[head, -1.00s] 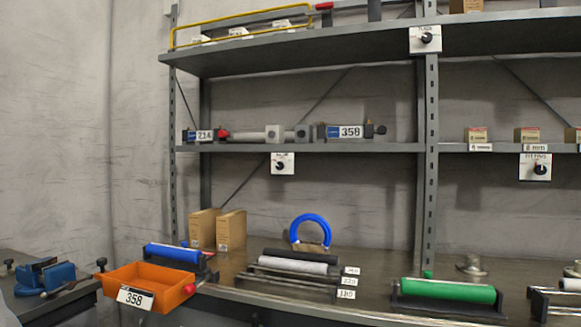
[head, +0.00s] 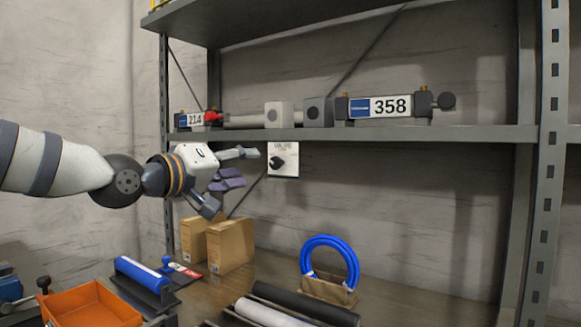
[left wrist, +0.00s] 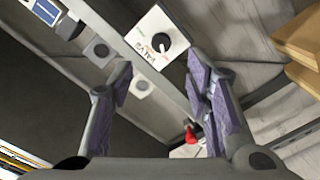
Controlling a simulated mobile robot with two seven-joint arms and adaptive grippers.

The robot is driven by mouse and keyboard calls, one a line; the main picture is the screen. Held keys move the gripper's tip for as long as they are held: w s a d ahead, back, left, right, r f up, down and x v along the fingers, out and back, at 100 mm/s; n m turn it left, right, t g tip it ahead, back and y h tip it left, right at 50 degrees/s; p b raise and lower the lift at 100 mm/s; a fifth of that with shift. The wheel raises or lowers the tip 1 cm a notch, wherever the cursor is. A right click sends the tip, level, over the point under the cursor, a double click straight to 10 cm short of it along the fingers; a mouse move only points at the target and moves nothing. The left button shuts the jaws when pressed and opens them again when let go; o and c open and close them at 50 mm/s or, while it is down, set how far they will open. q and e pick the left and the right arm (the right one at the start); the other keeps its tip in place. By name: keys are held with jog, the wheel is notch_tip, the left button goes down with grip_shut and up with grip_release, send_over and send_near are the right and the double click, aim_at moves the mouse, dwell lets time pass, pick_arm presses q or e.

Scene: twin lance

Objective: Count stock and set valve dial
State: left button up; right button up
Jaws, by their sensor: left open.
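The valve dial (head: 278,162) is a black knob on a white plate (head: 291,171) hung from the front edge of the middle shelf. In the left wrist view the dial (left wrist: 161,42) lies ahead of the fingers, and its plate reads VALVE. My left gripper (head: 243,170) is open and empty, just left of the plate. Its fingers (left wrist: 160,78) show apart in the left wrist view, and neither visibly touches the dial. On the shelf above stand a unit labelled 358 (head: 390,106) and one labelled 214 (head: 195,120). My right gripper is out of view.
The middle shelf (head: 450,135) runs just above the dial, with an upright post (head: 545,200) at right. Below, the bench holds cardboard boxes (head: 231,245), a blue coil (head: 331,262), rollers (head: 266,314), a blue roller (head: 143,274) and an orange bin (head: 95,310). Space right of the dial is clear.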

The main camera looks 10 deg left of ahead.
aim_at(273, 163)
pick_arm(q)
jog(key=x, duration=0.3)
jog(key=b+x, duration=0.1)
jog(key=x, duration=0.3)
jog(key=f+x, duration=0.1)
jog(key=x, duration=0.2)
jog(key=shift+w+f+b, duration=0.1)
jog(key=shift+w+b, duration=0.1)
jog(key=shift+b, duration=0.1)
jog(key=shift+w+d, duration=0.1)
jog(key=shift+w, duration=0.15)
jog(key=shift+d+r, duration=0.1)
jog(key=shift+r, duration=0.4)
grip_shut()
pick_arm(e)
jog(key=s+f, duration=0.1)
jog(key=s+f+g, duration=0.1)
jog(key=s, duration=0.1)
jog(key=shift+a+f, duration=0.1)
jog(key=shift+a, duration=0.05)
